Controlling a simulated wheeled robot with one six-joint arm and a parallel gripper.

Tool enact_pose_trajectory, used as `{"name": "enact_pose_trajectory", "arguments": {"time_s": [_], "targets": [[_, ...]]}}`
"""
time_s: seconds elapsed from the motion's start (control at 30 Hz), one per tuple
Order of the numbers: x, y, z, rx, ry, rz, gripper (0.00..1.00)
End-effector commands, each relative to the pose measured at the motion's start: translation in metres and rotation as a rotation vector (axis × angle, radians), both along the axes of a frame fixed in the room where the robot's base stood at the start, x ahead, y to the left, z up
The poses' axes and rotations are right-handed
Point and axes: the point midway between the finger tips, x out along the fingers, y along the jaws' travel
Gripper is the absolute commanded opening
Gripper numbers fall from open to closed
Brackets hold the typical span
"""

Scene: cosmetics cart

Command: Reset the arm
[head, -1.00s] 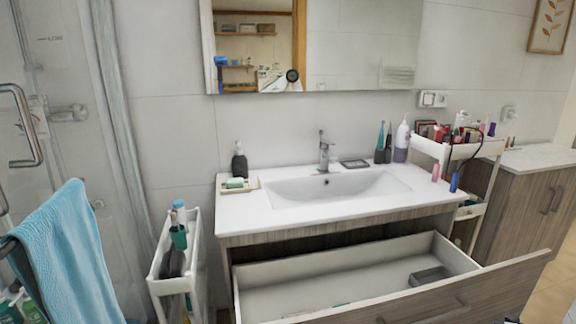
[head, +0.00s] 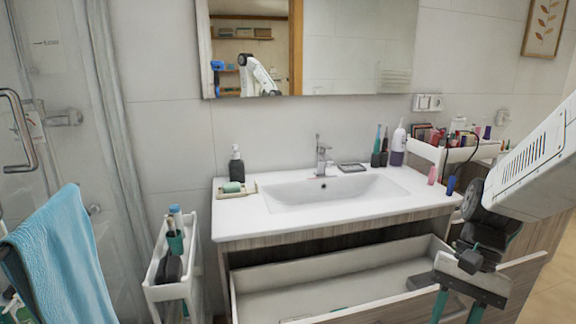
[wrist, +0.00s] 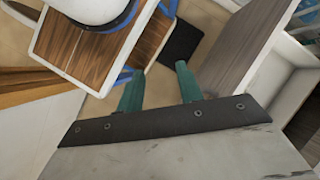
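My gripper (head: 458,308) is at the lower right of the head view, in front of the open drawer of the vanity. Its two teal fingers point downward and are apart. In the wrist view my gripper (wrist: 160,84) shows the same two fingers with a clear gap and nothing between them. My white arm enters from the right edge of the head view and hides part of the cart on the right and of the drawer's right end. The fingertips are cut off at the bottom of the head view.
The drawer (head: 335,287) is pulled out under the white sink counter (head: 240,222). A soap bottle (head: 237,170) stands on the counter. A white cart (head: 425,150) with cosmetics stands at the right. A slim white cart (head: 170,290) and a blue towel (head: 65,255) are at the left.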

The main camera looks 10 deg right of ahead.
Motion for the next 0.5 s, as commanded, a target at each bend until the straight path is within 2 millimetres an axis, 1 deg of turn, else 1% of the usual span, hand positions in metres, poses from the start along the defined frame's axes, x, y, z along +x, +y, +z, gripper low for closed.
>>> {"name": "enact_pose_trajectory", "arguments": {"time_s": [0.03,0.2,0.3,0.5], "targets": [[-0.002,0.009,0.012,-0.045,-0.057,0.110,0.36],[-0.009,0.030,0.044,-0.179,-0.217,0.420,0.36],[-0.015,0.044,0.062,-0.252,-0.309,0.551,0.36],[-0.025,0.073,0.090,-0.315,-0.469,0.708,0.36]]}}
